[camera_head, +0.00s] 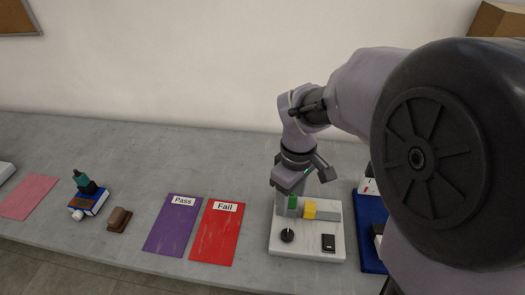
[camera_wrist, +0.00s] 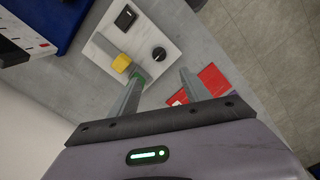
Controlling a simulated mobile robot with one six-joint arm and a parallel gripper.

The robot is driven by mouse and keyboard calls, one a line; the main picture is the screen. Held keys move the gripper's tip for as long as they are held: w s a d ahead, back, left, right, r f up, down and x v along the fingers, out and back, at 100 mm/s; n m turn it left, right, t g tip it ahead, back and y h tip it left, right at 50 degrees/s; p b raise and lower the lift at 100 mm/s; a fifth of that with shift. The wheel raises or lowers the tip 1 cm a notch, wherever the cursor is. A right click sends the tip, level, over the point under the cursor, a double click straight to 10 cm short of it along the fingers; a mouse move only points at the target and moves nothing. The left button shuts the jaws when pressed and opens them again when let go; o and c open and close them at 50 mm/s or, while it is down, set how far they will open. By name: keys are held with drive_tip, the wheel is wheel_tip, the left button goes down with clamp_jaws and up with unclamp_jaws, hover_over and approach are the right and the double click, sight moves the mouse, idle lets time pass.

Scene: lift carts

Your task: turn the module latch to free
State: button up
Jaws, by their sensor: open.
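A white board (camera_head: 305,249) carries a grey bar (camera_head: 328,211) with a yellow block (camera_head: 309,210) and a green part (camera_head: 293,202) at its left end. A black round knob (camera_head: 287,236) and a black switch box (camera_head: 328,242) sit at its front. I cannot tell for sure which is the latch. The wrist view shows the yellow block (camera_wrist: 121,63), the knob (camera_wrist: 159,53) and the switch box (camera_wrist: 125,17). My gripper (camera_wrist: 161,77) is open and empty, above the board's left end. One finger overlaps the green part in the wrist view; I cannot tell whether they touch.
A red Fail mat (camera_head: 215,235) and a purple Pass mat (camera_head: 173,225) lie left of the board. Farther left are a brown block (camera_head: 119,218), a blue book-like box (camera_head: 90,203) and a pink mat (camera_head: 28,196). A blue tray (camera_head: 369,230) stands close on the right.

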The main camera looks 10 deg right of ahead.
sight(287, 232)
wheel_tip(287, 232, down, 16)
drive_tip(key=b, duration=0.5)
drive_tip(key=shift+d+b, duration=0.1)
drive_tip(key=shift+b, duration=0.2)
clamp_jaws()
